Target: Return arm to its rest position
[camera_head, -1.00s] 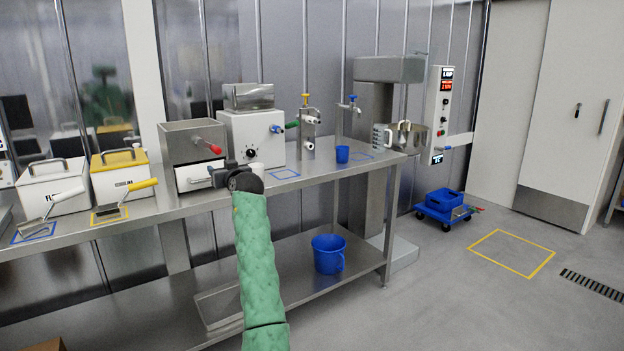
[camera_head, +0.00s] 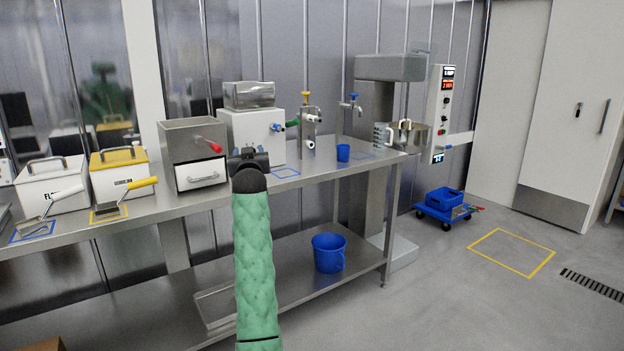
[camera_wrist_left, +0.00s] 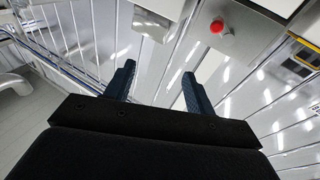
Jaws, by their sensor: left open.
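My left arm, in a green quilted sleeve, rises from the bottom of the head view. Its black left gripper (camera_head: 246,158) is in front of the white machine, right of the steel box with the red-knobbed lever. The fingers are hard to make out there. In the left wrist view the two dark fingers of the left gripper (camera_wrist_left: 157,86) stand apart with nothing between them. A red knob (camera_wrist_left: 217,27) shows beyond them, apart from the fingers. My right gripper is not in view.
The steel bench (camera_head: 150,212) carries a steel box with a white drawer (camera_head: 200,174), a white machine (camera_head: 262,128), lidded bins (camera_head: 120,178) with scoops, taps and a blue cup (camera_head: 343,153). A blue bucket (camera_head: 328,254) stands on the lower shelf. The floor at right is mostly clear.

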